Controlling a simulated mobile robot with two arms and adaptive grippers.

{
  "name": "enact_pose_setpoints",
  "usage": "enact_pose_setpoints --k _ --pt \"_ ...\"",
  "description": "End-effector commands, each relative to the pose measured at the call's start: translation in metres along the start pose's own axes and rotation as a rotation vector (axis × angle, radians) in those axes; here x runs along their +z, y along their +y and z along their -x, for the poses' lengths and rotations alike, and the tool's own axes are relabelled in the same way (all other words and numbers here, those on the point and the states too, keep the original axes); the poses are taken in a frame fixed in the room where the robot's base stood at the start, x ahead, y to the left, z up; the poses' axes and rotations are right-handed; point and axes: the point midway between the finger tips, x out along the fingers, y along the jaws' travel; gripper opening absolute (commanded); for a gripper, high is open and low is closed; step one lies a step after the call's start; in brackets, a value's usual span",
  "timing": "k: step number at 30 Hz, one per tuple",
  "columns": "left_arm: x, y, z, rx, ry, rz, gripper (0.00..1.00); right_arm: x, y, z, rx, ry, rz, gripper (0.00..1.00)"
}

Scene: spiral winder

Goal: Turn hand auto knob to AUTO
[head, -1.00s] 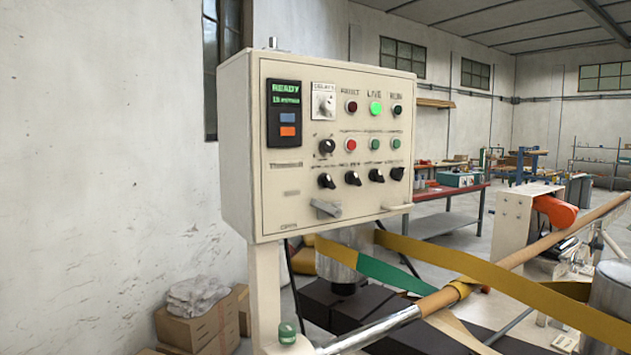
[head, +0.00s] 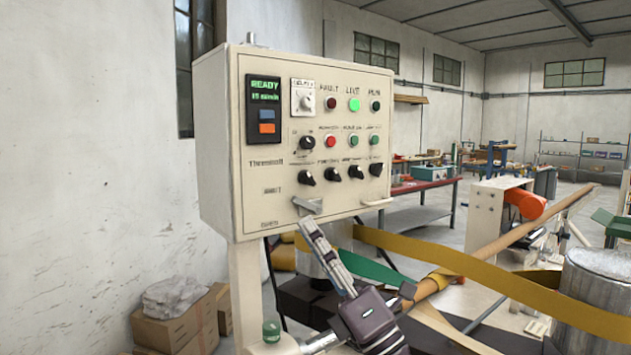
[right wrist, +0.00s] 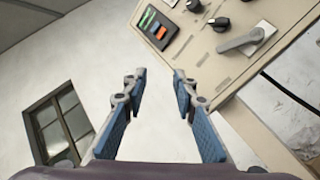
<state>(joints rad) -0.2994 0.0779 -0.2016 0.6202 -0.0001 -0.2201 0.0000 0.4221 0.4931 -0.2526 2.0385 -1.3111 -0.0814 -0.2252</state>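The cream control panel (head: 235,150) shows in the head view with a lower row of black knobs: first (head: 306,178), second (head: 333,174), third (head: 356,172) and rightmost (head: 376,169). Their small labels are too blurred for me to tell which is the hand auto knob. My right gripper (head: 325,252) is below the panel, its fingers pointing up and left. In the right wrist view the gripper (right wrist: 157,80) is open and empty, with blue pads apart. The panel (right wrist: 215,60) is beyond the fingertips to the upper right. My left gripper is not in view.
A grey lever handle (head: 308,206) sticks out at the panel's bottom, close above my right gripper. A pale handle (head: 376,202) juts out beside it. Boxes (head: 178,325) stand at the lower left.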

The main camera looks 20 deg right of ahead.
Motion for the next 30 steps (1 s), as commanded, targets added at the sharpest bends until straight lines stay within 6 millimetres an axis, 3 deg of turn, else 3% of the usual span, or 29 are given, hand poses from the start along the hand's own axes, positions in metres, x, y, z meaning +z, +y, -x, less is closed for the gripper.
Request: enact_pose_setpoints --k 1,3,7,13,15,19,23,30 --pt "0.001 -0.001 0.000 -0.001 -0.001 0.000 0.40 -0.006 0.017 -0.020 0.059 0.092 0.166 0.26" --pt "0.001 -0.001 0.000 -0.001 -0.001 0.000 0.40 -0.018 0.026 -0.038 0.107 0.221 0.396 0.26" --pt "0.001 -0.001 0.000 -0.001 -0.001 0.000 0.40 -0.018 0.012 -0.064 0.108 0.436 0.823 0.26" --pt "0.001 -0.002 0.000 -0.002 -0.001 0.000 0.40 0.049 -0.036 -0.082 -0.075 0.660 1.320 0.26" --pt "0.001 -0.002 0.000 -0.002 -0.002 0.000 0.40 0.075 -0.047 -0.083 -0.146 0.702 1.417 0.26" --pt "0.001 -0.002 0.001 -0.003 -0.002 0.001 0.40 0.104 -0.056 -0.083 -0.227 0.743 1.506 0.26" --pt "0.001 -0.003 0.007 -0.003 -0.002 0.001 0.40 0.107 -0.063 -0.091 -0.244 0.753 1.518 0.26" --pt "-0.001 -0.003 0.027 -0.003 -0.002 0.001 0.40 0.095 -0.084 -0.121 -0.242 0.752 1.515 0.26"
